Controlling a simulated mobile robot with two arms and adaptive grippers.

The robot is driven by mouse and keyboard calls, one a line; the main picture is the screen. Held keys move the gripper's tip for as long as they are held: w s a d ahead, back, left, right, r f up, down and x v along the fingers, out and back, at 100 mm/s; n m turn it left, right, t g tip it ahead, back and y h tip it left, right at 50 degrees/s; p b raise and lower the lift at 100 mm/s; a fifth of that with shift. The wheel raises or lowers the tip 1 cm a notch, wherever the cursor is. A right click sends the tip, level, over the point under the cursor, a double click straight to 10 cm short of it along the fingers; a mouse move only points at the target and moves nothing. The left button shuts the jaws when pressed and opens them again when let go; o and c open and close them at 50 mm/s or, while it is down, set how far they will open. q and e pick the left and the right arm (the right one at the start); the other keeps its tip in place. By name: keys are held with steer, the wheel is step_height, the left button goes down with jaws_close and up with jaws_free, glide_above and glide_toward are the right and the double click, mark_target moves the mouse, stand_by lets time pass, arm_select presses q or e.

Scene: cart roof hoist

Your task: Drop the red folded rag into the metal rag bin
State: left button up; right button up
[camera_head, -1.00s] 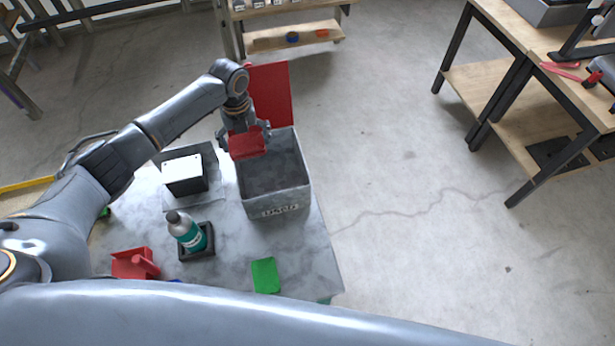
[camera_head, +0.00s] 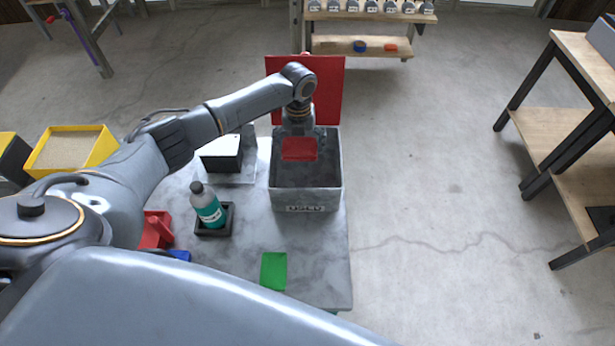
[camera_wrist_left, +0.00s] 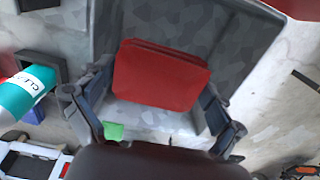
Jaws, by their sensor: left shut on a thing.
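The red folded rag (camera_head: 299,148) is held in my left gripper (camera_head: 299,139) over the open mouth of the grey metal rag bin (camera_head: 307,201). The bin stands on a grey tabletop and has a label on its front that appears to read "USED". In the left wrist view the rag (camera_wrist_left: 160,78) lies between the two fingers, with the bin's grey wall (camera_wrist_left: 245,50) around and below it. I cannot tell exactly how far the rag is above the rim. My right gripper is not in view.
A red upright panel (camera_head: 327,88) stands behind the bin. To the bin's left are a white-topped box (camera_head: 221,152) and a teal bottle (camera_head: 209,210) in a black holder. A green item (camera_head: 274,270) lies in front.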

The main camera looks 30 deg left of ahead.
arm_select(q)
steer(key=shift+f, duration=0.35)
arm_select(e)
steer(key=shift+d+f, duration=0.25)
arm_select(q)
steer(key=o, duration=0.8)
steer(key=shift+c, duration=0.2)
steer(key=shift+r, duration=0.1)
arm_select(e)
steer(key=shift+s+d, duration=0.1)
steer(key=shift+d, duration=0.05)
arm_select(q)
step_height(320, 180, up, 12)
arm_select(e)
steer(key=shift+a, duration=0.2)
